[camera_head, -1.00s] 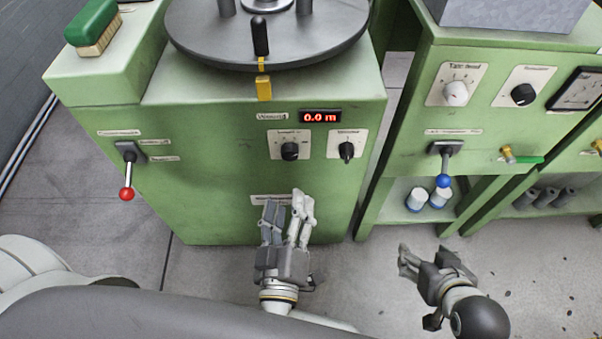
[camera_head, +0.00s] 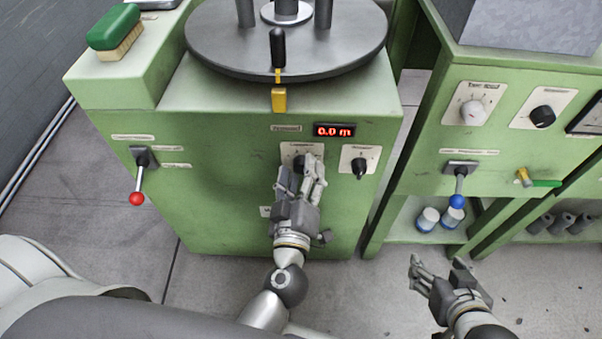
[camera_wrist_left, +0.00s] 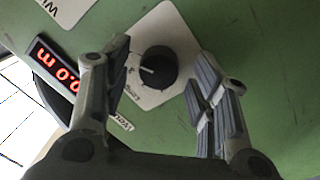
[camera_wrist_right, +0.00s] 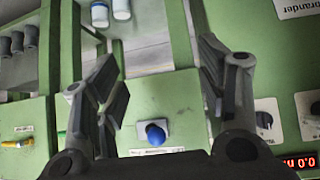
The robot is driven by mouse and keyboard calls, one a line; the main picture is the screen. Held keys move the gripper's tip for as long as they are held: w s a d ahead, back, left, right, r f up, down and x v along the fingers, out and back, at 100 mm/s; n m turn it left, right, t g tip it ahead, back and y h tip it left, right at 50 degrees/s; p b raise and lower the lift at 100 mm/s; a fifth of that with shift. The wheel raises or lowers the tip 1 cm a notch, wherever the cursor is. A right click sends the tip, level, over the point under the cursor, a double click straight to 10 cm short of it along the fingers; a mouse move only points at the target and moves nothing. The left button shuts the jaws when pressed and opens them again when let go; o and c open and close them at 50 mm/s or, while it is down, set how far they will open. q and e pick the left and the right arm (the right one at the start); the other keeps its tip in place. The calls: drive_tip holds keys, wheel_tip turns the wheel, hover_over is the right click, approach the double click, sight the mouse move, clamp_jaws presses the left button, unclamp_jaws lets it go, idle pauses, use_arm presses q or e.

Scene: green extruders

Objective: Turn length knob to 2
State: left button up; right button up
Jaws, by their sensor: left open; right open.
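The length knob (camera_wrist_left: 158,68) is a black dial on a white plate (camera_wrist_left: 182,32) in the left wrist view, its pale mark pointing left in that picture. In the head view it is mostly hidden behind my left gripper (camera_head: 302,174). My left gripper is open, its fingers on either side of the knob in the wrist view; I cannot tell whether they touch it. The red display (camera_head: 334,130) above reads 0.0 m. My right gripper (camera_head: 438,268) is open and empty, low in front of the right machine.
A second black knob (camera_head: 359,167) sits just right of the length knob. A red-tipped lever (camera_head: 137,198) is on the left, and a blue-tipped lever (camera_head: 457,201) is on the right machine. A round turntable (camera_head: 285,60) tops the green cabinet (camera_head: 220,210).

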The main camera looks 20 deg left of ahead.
use_arm(q)
drive_tip(key=c, duration=1)
